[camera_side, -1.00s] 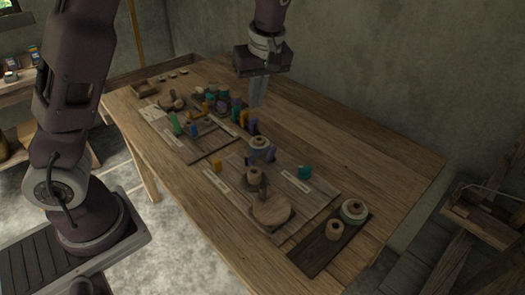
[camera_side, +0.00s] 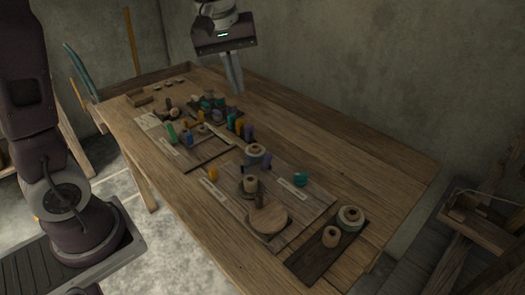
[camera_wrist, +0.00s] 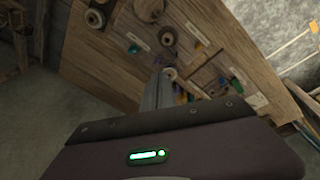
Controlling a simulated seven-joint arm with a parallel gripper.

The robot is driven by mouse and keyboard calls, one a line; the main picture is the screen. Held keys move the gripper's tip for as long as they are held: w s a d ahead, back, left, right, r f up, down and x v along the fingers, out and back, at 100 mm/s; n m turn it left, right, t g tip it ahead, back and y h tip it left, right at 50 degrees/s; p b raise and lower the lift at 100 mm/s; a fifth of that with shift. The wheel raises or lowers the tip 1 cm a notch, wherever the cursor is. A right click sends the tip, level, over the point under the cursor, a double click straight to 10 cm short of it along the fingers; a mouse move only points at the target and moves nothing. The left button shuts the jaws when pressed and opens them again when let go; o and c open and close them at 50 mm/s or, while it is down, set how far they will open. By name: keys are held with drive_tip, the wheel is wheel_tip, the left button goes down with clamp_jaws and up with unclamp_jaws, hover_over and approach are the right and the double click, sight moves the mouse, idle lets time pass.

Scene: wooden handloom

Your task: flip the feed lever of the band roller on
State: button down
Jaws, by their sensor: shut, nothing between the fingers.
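A wooden board (camera_side: 225,199) on the near half of the table carries a round wooden disc (camera_side: 268,219), a spool on a dark round base (camera_side: 250,185) and a small dark upright piece (camera_side: 259,200) at the disc's edge. The disc also shows at the top of the wrist view (camera_wrist: 148,9). I cannot tell for sure which part is the feed lever or how it is set. My gripper (camera_side: 237,91) is shut and empty, pointing down above the far part of the table, well apart from this board. Its fingers show in the wrist view (camera_wrist: 157,92).
A dark tray (camera_side: 304,262) with two spools lies at the near right corner. A second board (camera_side: 205,163) with coloured pegs lies farther left, with a cluster of coloured spools (camera_side: 213,105) behind it. The table's right side is clear. A wall stands behind.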

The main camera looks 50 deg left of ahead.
drive_tip(key=w+a+f+n+g, duration=0.2)
drive_tip(key=w+a+f+n, duration=0.3)
drive_tip(key=w+f, duration=0.4)
drive_tip(key=n, duration=0.3)
hover_over(267, 162)
drive_tip(key=a, duration=0.6)
wheel_tip(267, 162, down, 17)
drive_tip(key=shift+w+d+f+g+y, duration=0.15)
drive_tip(key=shift+w+d+f, duration=0.1)
drive_tip(key=shift+d, duration=0.3)
drive_tip(key=shift+w+d+f+g+y, duration=0.15)
drive_tip(key=shift+w+d+f, duration=0.1)
drive_tip(key=shift+d, duration=0.3)
drive_tip(key=shift+d+f, duration=0.2)
drive_tip(key=shift+d, duration=0.5)
